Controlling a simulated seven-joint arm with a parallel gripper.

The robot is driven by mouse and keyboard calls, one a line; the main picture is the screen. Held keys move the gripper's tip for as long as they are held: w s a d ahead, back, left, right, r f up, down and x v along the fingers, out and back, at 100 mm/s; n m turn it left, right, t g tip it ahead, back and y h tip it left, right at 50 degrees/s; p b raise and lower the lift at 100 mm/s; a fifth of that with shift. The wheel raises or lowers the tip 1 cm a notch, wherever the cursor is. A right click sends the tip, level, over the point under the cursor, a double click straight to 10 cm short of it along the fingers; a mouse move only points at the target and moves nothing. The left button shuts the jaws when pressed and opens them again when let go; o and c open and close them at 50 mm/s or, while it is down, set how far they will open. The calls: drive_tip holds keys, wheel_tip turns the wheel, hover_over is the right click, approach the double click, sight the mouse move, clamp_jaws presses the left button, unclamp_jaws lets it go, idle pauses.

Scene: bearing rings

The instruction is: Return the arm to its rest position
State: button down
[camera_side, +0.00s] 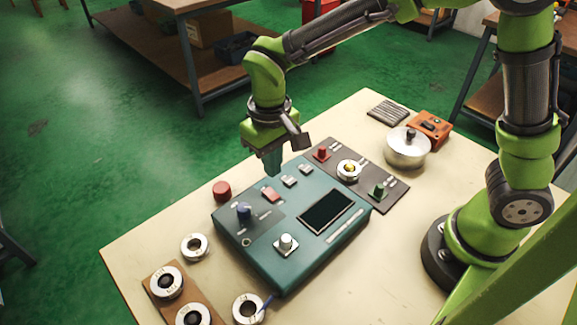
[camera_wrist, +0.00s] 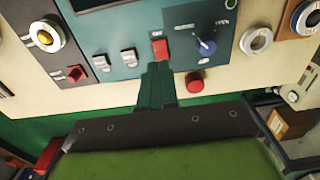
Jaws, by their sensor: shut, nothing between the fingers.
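My gripper (camera_side: 272,173) points down above the back edge of the teal console (camera_side: 262,258). Its fingers are together with nothing between them, close over the red rocker switch (camera_side: 270,194). In the wrist view the shut fingertips (camera_wrist: 158,68) lie just below the red switch (camera_wrist: 160,48). I cannot tell from these views whether they touch the console. The console carries a blue knob (camera_side: 243,209), two pale switches, a dark screen (camera_side: 327,209) and a white-based button (camera_side: 286,244).
A red round piece (camera_side: 222,191) stands left of the console. Metal rings (camera_side: 194,246) lie at the front left, some on a brown board (camera_side: 151,290). A dark panel (camera_side: 393,198), lidded pot (camera_side: 407,148) and orange box (camera_side: 430,127) stand to the right. Bare tabletop (camera_side: 385,265) lies front right.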

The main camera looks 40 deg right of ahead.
drive_tip(key=s+d+r+m+t+y, duration=0.2)
drive_tip(key=s+d+r+m+t, duration=0.2)
drive_tip(key=s+d+r+t, duration=0.3)
drive_tip(key=s+d+r, duration=0.5)
drive_tip(key=d, duration=0.3)
drive_tip(key=shift+r, duration=0.4)
drive_tip(key=shift+d, duration=0.1)
